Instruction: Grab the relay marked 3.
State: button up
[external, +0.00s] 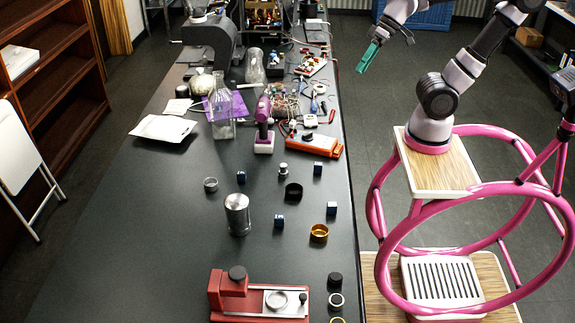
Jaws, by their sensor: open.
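Several small dark blue blocks with pale faces, which look like relays, stand apart on the black bench: one at the left (241,176), one in the middle (279,221), one at the upper right (317,169) and one at the lower right (331,208). Their markings are too small to read, so I cannot tell which is marked 3. My gripper (386,50) is open and empty, with teal on one finger. It is beyond the bench's right edge, raised and well away from the blocks.
A metal cylinder (238,215), a black ring (293,191) and a brass ring (319,233) stand among the blocks. A red fixture (230,298) is at the near end. A glass flask (221,118), purple tool (263,128) and orange device (316,144) lie farther back. The bench's left front is clear.

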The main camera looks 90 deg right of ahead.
jog(key=w+a+f+m+g+y, duration=0.7)
jog(key=w+a+f+m+y, duration=0.1)
jog(key=w+a+f, duration=1.15)
jog(key=m+t+y, duration=0.1)
jog(key=m+y, duration=0.2)
jog(key=m, duration=0.2)
send_near(279, 222)
jog(key=shift+w+a+r, duration=0.15)
jog(key=shift+r, duration=0.25)
jog(key=shift+w+a+r, duration=0.1)
jog(key=shift+r, duration=0.3)
jog(key=shift+w+a+f, duration=0.1)
jog(key=shift+a+f, duration=0.1)
jog(key=shift+f, duration=0.15)
jog(key=x, duration=0.5)
jog(key=shift+a+f, duration=0.1)
jog(key=shift+f, duration=0.05)
jog(key=shift+s+f+x, duration=0.1)
jog(key=shift+f+x, duration=0.05)
jog(key=shift+x, duration=0.75)
jog(key=shift+s+f+x, duration=0.15)
jog(key=shift+x, duration=0.75)
jog(key=shift+s+f+x, duration=0.1)
jog(key=shift+f+x, duration=0.05)
jog(key=shift+x, duration=0.75)
grip_shut()
